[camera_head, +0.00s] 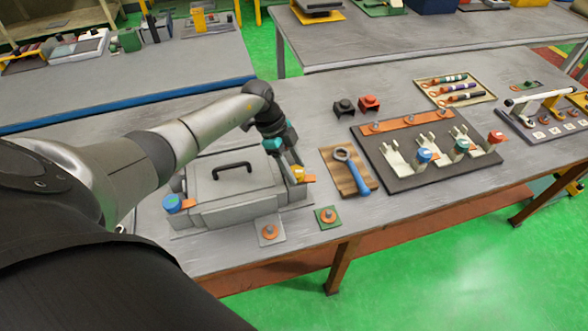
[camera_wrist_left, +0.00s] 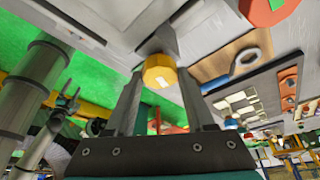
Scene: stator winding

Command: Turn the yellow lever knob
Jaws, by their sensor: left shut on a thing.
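The yellow lever knob (camera_head: 298,173) is at the right end of a grey box (camera_head: 232,188) with a black handle, above an orange plate. My left gripper (camera_head: 292,165) reaches down to it from above and is shut on the knob. In the left wrist view the round yellow knob (camera_wrist_left: 160,72) sits between the tips of the two dark fingers (camera_wrist_left: 158,80). A light mark shows on its face. The fingers hide part of the knob in the head view. My right gripper is not in view.
A blue knob (camera_head: 172,203) is at the box's left end. A wooden board (camera_head: 335,182) with a blue-handled wrench (camera_head: 355,170) lies right of the box. Two small plates with orange discs (camera_head: 269,232) (camera_head: 327,216) lie in front. A dark board with white levers (camera_head: 400,182) stands farther right.

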